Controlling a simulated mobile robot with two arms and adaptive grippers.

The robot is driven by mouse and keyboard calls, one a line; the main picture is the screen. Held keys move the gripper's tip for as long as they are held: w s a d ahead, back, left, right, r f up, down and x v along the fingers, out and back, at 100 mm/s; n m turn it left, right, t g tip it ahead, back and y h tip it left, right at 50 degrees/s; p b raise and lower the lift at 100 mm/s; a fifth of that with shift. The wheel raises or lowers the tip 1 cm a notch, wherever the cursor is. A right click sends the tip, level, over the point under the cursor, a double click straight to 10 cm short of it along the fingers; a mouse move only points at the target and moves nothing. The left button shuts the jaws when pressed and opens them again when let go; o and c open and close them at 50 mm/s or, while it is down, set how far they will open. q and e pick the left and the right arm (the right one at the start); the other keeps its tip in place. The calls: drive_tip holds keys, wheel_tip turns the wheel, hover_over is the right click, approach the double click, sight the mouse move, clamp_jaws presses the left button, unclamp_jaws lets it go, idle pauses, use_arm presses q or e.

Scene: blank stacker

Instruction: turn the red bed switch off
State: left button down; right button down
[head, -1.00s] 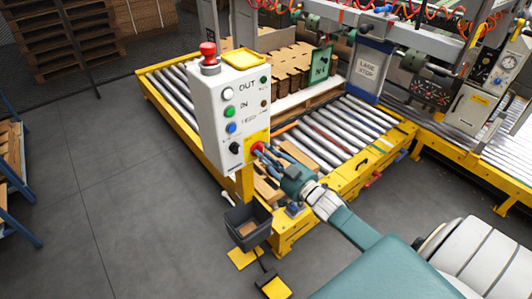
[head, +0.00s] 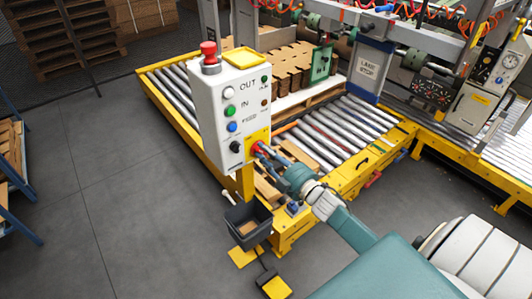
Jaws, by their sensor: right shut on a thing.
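The red bed switch (head: 256,147) sits on a yellow plate at the lower right of the white control box (head: 208,120). My right gripper (head: 262,151) comes in from the right and is shut on the switch, its fingers hiding part of it. The switch's exact angle is too small to read. My left gripper is not in view.
The control box also carries a red mushroom button (head: 209,54), several coloured buttons and a black knob (head: 235,147). A dark bin (head: 248,224) hangs below. A roller conveyor (head: 345,125) with a yellow frame stands behind. Grey floor (head: 110,200) is clear at left.

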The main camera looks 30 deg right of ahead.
drive_tip(key=shift+r+n, duration=0.1)
drive_tip(key=shift+n, duration=0.5)
drive_tip(key=c, duration=1.5)
unclamp_jaws()
drive_tip(key=shift+c, duration=0.2)
drive_tip(key=s, duration=1.2)
drive_tip(key=shift+d, duration=0.45)
